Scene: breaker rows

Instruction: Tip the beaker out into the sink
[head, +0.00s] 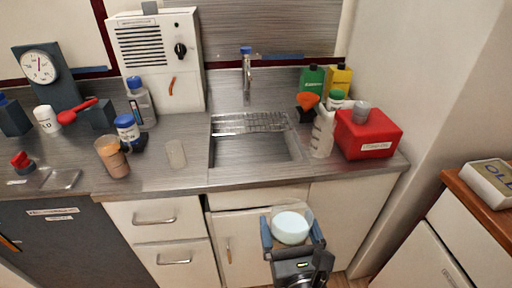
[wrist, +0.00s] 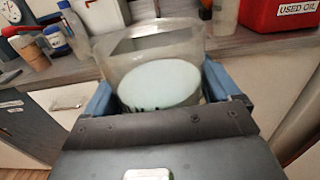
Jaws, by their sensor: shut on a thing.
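A clear beaker (wrist: 150,55) with pale, whitish-blue contents (wrist: 158,84) is held between the blue fingers of my gripper (wrist: 160,95). In the head view the beaker's pale contents (head: 290,228) show at the bottom, in front of the cabinet doors, with my gripper (head: 292,240) shut around it. The beaker looks roughly upright. The sink (head: 256,150) is a rectangular steel basin in the counter, behind and above the beaker in the picture, with a tap (head: 247,72) at its back. The beaker is outside the sink, in front of the counter edge.
A white squeeze bottle (head: 323,135) and a red used-oil can (head: 368,135) stand right of the sink. Left of it are a clear empty glass (head: 176,154) and a beaker of brown liquid (head: 113,157). A wire rack (head: 250,122) covers the sink's back part.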

